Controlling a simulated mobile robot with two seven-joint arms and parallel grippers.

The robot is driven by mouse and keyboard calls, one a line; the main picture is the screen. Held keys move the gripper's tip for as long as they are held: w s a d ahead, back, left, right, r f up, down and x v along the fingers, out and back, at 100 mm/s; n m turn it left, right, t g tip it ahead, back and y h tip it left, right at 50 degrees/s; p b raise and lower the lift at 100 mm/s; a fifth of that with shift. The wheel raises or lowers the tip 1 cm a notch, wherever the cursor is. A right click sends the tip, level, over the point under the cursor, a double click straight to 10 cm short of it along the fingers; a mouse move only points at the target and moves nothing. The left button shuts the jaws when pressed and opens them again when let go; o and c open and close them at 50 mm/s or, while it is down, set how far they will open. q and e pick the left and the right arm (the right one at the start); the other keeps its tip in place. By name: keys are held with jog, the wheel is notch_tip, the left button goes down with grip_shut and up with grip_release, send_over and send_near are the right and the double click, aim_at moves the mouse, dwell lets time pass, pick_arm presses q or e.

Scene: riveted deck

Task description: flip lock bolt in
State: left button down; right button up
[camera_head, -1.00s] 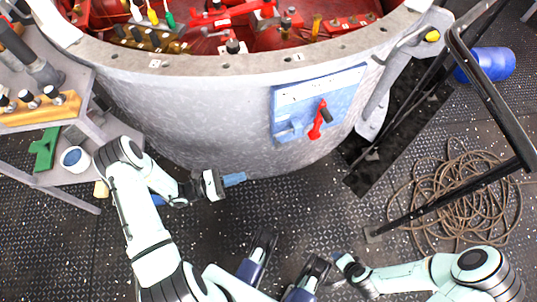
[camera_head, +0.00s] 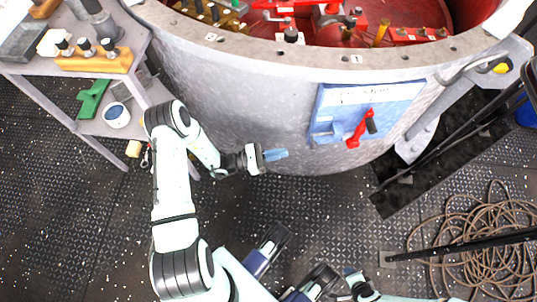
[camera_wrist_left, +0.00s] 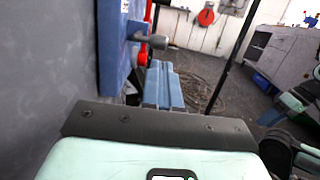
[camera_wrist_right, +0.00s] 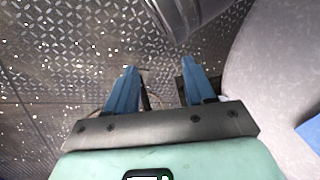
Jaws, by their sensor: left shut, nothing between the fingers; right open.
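A blue lock panel (camera_head: 335,105) is mounted on the outside of the grey curved tank wall, with a red lever (camera_head: 358,133) carrying a dark knob (camera_head: 371,126). In the left wrist view the knob (camera_wrist_left: 157,41) stands out from the blue panel (camera_wrist_left: 112,45) at the upper left. My left gripper (camera_head: 283,154) is shut and empty, close to the wall, left of and below the panel; its blue fingers (camera_wrist_left: 162,88) show in its own wrist view. My right gripper (camera_wrist_right: 156,82) is open and empty over the deck; the head view does not show its fingers.
The grey tank (camera_head: 230,85) has a broad rim and a red inside with fittings. A grey shelf cart (camera_head: 40,75) stands at the left. A coiled rope (camera_head: 480,245) lies on the deck at the right, near dark rails. The deck below the panel is clear.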

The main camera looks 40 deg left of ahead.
pick_arm(q)
jog(key=b+x, duration=0.1)
jog(key=x, duration=0.6)
jog(key=shift+w, duration=0.2)
pick_arm(e)
jog(key=shift+g, duration=0.6)
jog(key=s+f, duration=0.2)
jog(key=s, duration=0.1)
jog(key=shift+d+f, duration=0.2)
jog(key=shift+f, duration=0.2)
pick_arm(q)
jog(key=shift+d, duration=0.1)
jog(key=f+x, duration=0.1)
jog(key=x, duration=0.6)
jog(key=shift+d, duration=0.35)
pick_arm(e)
jog(key=shift+w+r, duration=0.15)
jog(key=shift+r, duration=0.1)
